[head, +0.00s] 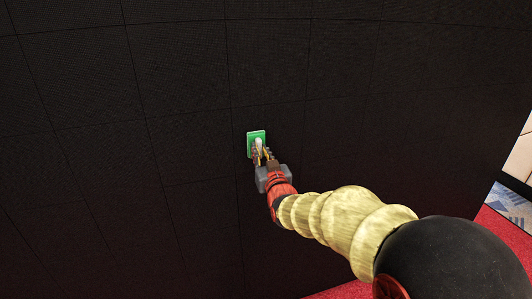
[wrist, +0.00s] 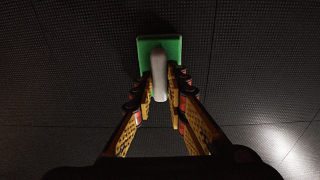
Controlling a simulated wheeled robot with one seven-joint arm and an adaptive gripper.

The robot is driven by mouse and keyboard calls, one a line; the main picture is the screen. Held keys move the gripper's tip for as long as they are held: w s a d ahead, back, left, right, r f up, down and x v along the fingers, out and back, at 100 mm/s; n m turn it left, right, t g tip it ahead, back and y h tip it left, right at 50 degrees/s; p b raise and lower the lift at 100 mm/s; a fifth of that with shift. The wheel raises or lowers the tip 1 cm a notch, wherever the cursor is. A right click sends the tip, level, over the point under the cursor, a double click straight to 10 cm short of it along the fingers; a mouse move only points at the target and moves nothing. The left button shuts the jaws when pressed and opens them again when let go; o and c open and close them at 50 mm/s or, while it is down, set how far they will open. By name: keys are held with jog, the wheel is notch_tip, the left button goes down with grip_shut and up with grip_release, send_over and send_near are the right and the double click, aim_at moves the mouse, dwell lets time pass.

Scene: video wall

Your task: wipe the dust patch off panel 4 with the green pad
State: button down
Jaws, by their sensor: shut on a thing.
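The green pad (head: 250,137) is a small flat square with a pale handle. My gripper (head: 262,158) is shut on its handle, and the pad's flat face is turned toward the dark wall of panels (head: 190,85). In the wrist view the green pad (wrist: 147,47) is at the top middle, with its whitish handle (wrist: 159,75) between the fingers of my gripper (wrist: 160,92). The pad looks at or very close to the wall; I cannot tell if it touches. I see no dust patch and no panel number, and part of the wall is hidden behind the pad and my arm.
The black wall is split by thin seams into large panels and fills most of the head view. A red floor (head: 500,245) and a blue-grey patterned piece (head: 510,205) show at the right edge. The wall around the pad is free of objects.

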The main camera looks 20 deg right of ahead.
aim_at(262, 137)
jog(key=shift+a, duration=1.35)
jog(key=shift+s+d+r+p, duration=0.1)
jog(key=shift+r+p, duration=0.5)
jog(key=shift+r, duration=0.9)
jog(key=shift+d+f+b, duration=0.15)
jog(key=shift+d+b, duration=0.35)
jog(key=shift+d, duration=1.5)
jog(key=d, duration=0.8)
jog(key=shift+a, duration=6.05)
